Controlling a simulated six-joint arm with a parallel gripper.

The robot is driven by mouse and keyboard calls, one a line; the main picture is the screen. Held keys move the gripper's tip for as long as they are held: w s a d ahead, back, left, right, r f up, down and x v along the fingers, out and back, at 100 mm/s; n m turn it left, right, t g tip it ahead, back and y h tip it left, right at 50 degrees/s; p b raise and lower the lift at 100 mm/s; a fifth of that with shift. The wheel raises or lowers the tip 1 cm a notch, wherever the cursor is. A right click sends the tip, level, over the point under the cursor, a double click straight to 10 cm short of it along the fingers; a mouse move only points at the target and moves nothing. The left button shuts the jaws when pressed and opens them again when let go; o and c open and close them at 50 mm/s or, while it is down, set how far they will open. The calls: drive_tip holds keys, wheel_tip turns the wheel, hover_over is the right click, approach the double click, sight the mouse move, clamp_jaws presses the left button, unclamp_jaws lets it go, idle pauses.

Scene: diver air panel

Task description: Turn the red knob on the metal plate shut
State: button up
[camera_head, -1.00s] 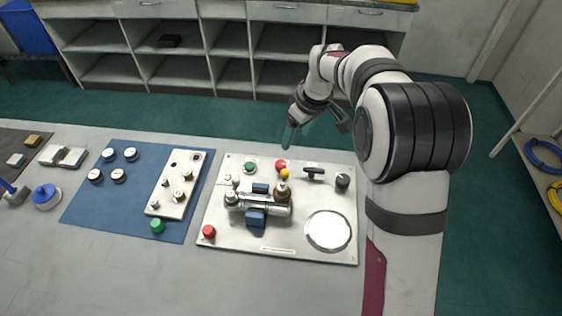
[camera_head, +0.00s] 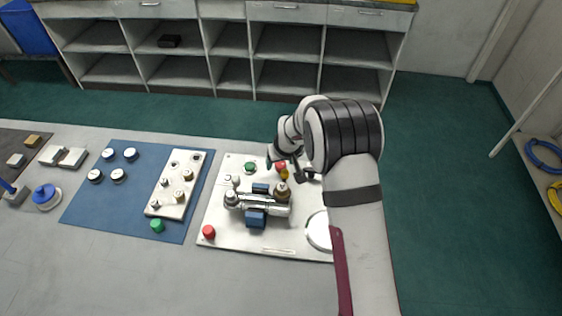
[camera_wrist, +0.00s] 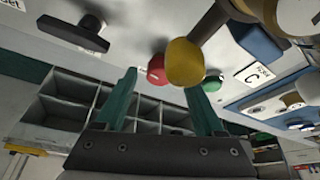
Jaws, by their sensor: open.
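The metal plate (camera_head: 225,215) lies on the table and carries two red knobs. One red knob (camera_head: 280,166) is near its far edge, close to a yellow knob (camera_head: 284,175); the other red knob (camera_head: 208,232) is at its near left corner. My gripper (camera_head: 283,165) is open over the far red knob. In the wrist view, the far red knob (camera_wrist: 156,69) shows beyond and between the open green fingertips (camera_wrist: 162,80), partly covered by the yellow knob (camera_wrist: 186,62). Whether a finger touches it, I cannot tell.
Close by are a black handle (camera_wrist: 75,32) and a green knob (camera_head: 250,167). A silver pipe assembly (camera_head: 262,205) with blue blocks stands mid-plate. A round white disc (camera_head: 318,232) is partly behind my arm. A blue mat (camera_head: 120,205) with a smaller panel lies left.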

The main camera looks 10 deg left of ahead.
drive_tip(key=shift+f, duration=0.2)
clamp_jaws()
